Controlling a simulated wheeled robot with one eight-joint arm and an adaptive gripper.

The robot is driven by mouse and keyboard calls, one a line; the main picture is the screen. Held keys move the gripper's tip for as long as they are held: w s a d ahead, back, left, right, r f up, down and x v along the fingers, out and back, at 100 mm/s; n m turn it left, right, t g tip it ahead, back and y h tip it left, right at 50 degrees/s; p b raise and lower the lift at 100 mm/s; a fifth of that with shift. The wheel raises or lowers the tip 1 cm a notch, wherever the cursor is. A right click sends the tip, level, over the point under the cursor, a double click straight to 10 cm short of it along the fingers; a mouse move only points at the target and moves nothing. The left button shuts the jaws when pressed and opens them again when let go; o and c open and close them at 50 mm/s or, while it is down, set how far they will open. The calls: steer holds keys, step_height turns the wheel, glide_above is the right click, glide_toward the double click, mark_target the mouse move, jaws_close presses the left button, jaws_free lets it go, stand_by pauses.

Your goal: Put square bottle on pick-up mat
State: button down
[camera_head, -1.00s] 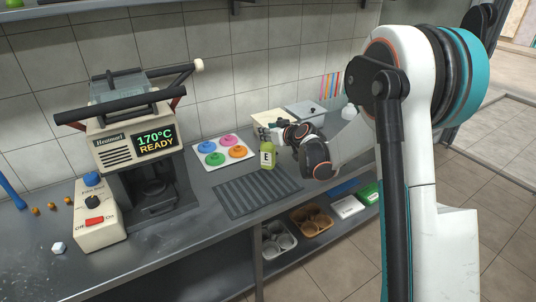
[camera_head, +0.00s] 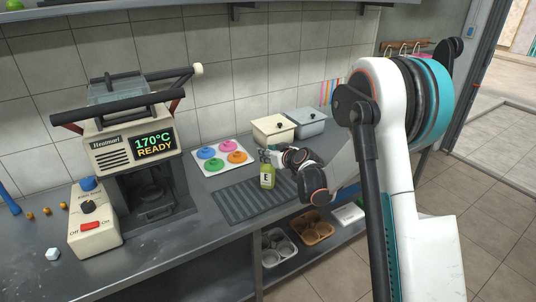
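The green square bottle (camera_head: 267,177) with a dark "E" on a pale label is upright over the back right part of the dark ribbed mat (camera_head: 240,206). My gripper (camera_head: 267,156) is at the bottle's top, reaching in from the right, and appears shut on its neck. The fingers are small and partly hidden, so the grip shows only roughly. I cannot tell whether the bottle's base touches the mat or hangs just above it. The front and left of the mat are bare.
A press reading "170°C READY" (camera_head: 154,144) and its control box (camera_head: 93,228) stand left of the mat. A white board with coloured lids (camera_head: 222,155) lies behind it. Two lidded containers (camera_head: 273,129) (camera_head: 306,122) stand at the back right. Trays (camera_head: 279,248) sit on the shelf below.

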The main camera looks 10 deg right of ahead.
steer(key=c, duration=1.2)
jaws_free()
steer(key=shift+r, duration=0.15)
steer(key=s+a+r+g+p, duration=0.1)
steer(key=s+r, duration=0.4)
steer(key=s, duration=0.3)
steer(key=s+r+m+g+h+p, duration=0.1)
steer(key=s+r, duration=0.3)
steer(key=s, duration=0.5)
steer(key=s+a+r+g+p, duration=0.1)
steer(key=s+r, duration=0.4)
steer(key=s, duration=0.3)
steer(key=s+m+g+h, duration=0.1)
steer(key=s, duration=0.6)
steer(key=s+d+g+h, duration=0.1)
steer(key=s, duration=0.7)
steer(key=s+d+m+g+h, duration=0.1)
steer(key=s, duration=0.6)
steer(key=shift+s+d+m, duration=0.15)
steer(key=shift+m, duration=0.15)
